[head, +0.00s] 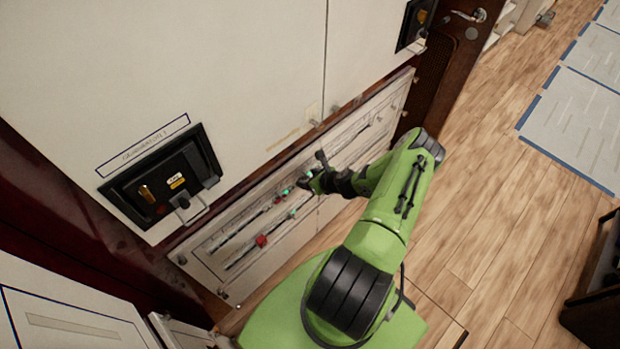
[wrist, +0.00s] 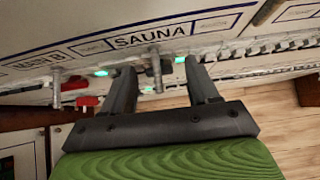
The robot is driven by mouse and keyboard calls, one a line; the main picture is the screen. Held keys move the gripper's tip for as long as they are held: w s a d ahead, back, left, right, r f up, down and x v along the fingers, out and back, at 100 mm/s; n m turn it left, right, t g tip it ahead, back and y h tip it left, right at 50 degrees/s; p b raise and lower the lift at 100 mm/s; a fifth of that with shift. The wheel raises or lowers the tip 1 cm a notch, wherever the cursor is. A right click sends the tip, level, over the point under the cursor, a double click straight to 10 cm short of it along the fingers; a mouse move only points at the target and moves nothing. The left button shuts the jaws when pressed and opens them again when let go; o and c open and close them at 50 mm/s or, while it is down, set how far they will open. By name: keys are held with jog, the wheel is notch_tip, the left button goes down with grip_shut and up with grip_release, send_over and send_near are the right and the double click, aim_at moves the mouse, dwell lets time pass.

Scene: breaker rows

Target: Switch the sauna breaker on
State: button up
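The SAUNA label (wrist: 150,38) is on the white panel in the wrist view. Just below it a grey lever-like peg (wrist: 156,70) sticks out, which seems to be the sauna breaker's switch. My gripper (wrist: 160,72) is open, with one finger on each side of this peg and gaps visible on both sides. Green lights glow near both fingertips. In the head view my gripper (head: 316,178) is at the breaker panel (head: 205,278); the sauna switch cannot be made out there.
Red parts (wrist: 76,87) sit left of the gripper, below a neighbouring label ending in B (wrist: 40,62). A black latch unit (head: 165,180) is on the cabinet left of the panel.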

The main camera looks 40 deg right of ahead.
jog(key=p+v, duration=0.1)
jog(key=v, duration=1.4)
jog(key=shift+s+r, duration=0.3)
jog(key=shift+a, duration=0.1)
jog(key=w+a+r+n+g, duration=0.3)
jog(key=a+r+n, duration=0.4)
jog(key=r+n, duration=0.4)
jog(key=w+a+r+n+g, duration=0.2)
jog(key=a+r+n, duration=0.5)
jog(key=r+n, duration=0.4)
jog(key=s+a+r+n+t, duration=0.1)
jog(key=s+a+r+n, duration=1.1)
jog(key=s+r+n, duration=0.1)
jog(key=shift+s+a+r+n, duration=0.3)
jog(key=shift+s+r, duration=0.1)
jog(key=shift+r, duration=0.25)
